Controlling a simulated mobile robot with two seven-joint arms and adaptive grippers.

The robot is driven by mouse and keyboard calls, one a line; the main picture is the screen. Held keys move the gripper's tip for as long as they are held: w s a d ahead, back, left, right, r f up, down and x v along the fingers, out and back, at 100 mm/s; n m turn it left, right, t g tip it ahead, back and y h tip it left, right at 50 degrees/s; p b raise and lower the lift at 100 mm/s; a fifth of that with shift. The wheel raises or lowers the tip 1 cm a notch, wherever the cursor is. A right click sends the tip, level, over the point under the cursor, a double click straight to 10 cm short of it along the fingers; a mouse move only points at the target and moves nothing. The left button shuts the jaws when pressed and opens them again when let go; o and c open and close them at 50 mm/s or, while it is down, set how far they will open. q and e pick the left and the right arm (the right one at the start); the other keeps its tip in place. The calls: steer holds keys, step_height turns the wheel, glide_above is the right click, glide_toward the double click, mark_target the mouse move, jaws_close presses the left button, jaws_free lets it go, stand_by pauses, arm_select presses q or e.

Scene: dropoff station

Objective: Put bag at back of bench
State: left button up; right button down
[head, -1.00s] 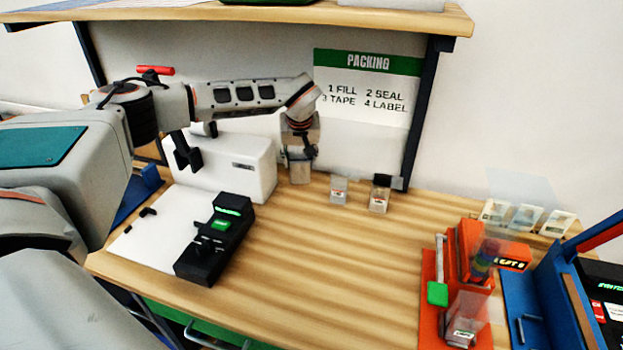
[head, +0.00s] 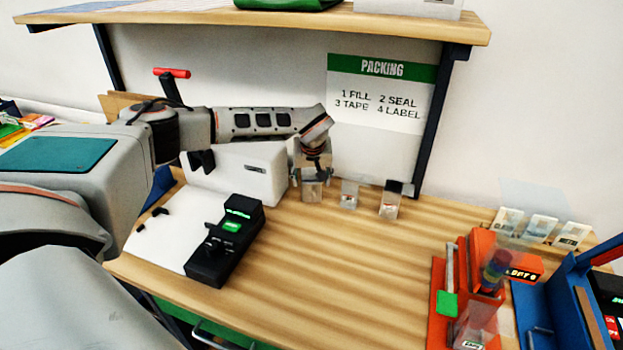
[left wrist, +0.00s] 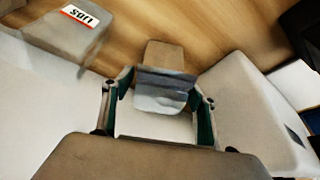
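A small greyish bag (head: 312,191) stands at the back of the bench (head: 330,265), left of two similar labelled bags. My left gripper (head: 312,177) is just above it. The left gripper looks open and off the bag. My right gripper is not in view.
Two labelled bags (head: 349,194) (head: 390,202) stand to the right. A white box-shaped machine (head: 235,172) is close on the left, with a black device (head: 225,243) in front. A red fixture (head: 465,285) stands at right. The bench middle is clear.

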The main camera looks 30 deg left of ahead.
arm_select(q)
steer(key=shift+r, duration=0.1)
steer(key=shift+r, duration=0.3)
steer(key=b+v, duration=0.1)
steer(key=v, duration=1)
steer(key=shift+d, duration=0.1)
steer(key=shift+s+r, duration=0.2)
steer(key=shift+r, duration=0.05)
